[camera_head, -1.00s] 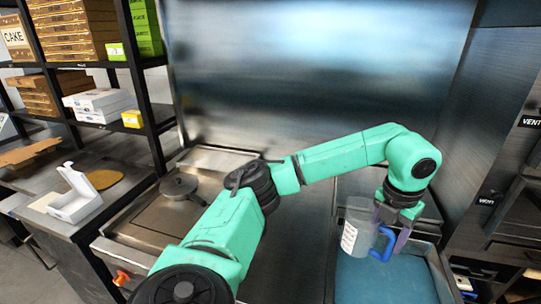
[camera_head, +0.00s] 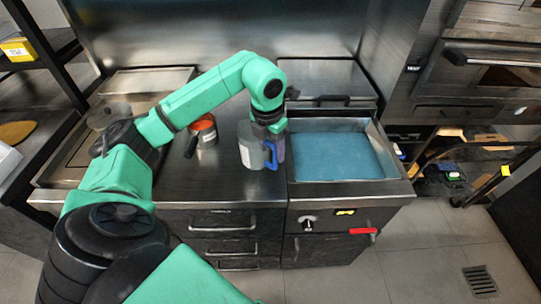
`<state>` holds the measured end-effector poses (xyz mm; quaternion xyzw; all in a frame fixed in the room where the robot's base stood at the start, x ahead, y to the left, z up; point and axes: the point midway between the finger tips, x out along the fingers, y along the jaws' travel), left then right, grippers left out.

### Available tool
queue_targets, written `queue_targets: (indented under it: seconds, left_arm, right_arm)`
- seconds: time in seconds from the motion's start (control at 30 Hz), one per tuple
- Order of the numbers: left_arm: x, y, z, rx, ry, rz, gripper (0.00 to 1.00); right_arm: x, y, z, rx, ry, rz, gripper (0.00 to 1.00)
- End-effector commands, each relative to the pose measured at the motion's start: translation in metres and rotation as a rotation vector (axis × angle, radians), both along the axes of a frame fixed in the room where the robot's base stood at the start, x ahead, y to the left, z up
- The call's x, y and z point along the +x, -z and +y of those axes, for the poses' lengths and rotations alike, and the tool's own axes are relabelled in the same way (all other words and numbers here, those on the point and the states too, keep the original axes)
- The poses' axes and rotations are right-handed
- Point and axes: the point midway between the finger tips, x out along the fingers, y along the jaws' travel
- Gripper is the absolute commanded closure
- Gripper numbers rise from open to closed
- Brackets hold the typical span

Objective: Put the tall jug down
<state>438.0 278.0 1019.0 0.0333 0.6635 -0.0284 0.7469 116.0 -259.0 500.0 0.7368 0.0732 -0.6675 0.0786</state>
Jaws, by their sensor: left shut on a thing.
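The tall jug (camera_head: 251,150) is a clear grey, see-through jug with a blue handle (camera_head: 271,154). It is upright over the steel counter, just left of the blue-filled basin. My left gripper (camera_head: 276,146) comes down from above on the jug's right side and is shut on the jug at its handle. The fingertips are partly hidden behind the handle. I cannot tell whether the jug's base touches the counter. My right gripper is not in view.
The basin (camera_head: 390,181) with blue contents lies right of the jug. A red-rimmed container (camera_head: 204,129) with a dark handle stands left of the jug. A dark round lid (camera_head: 108,116) lies further left. The counter's front (camera_head: 215,187) is clear.

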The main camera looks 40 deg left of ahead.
Motion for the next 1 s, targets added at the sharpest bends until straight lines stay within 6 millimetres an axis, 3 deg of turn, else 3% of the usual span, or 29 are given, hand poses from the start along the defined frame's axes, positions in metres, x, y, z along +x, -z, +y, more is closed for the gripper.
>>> queue_targets:
  seconds: [0.2, 0.57, 0.6, 0.63, 0.67, 1.0]
  left_arm:
    - [-0.001, 0.036, 0.000, 0.000, 0.000, 0.003, 1.00]
    - [0.000, 0.043, 0.000, 0.000, 0.000, 0.000, 1.00]
    - [0.000, 0.041, 0.000, 0.000, 0.000, 0.000, 0.23]
    - [0.000, 0.041, 0.000, 0.000, 0.000, 0.000, 0.12]
    - [0.000, 0.041, 0.000, 0.000, 0.000, 0.000, 0.09]
    - [0.000, 0.037, 0.000, 0.000, 0.000, 0.001, 0.09]
  right_arm:
    - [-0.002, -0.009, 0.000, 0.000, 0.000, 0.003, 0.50]
    - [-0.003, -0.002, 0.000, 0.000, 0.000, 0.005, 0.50]
    - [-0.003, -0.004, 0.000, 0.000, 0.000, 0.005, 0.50]
    - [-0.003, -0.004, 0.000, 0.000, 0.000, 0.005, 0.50]
    - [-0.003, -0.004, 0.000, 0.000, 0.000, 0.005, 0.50]
    - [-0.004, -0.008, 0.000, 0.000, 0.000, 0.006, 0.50]
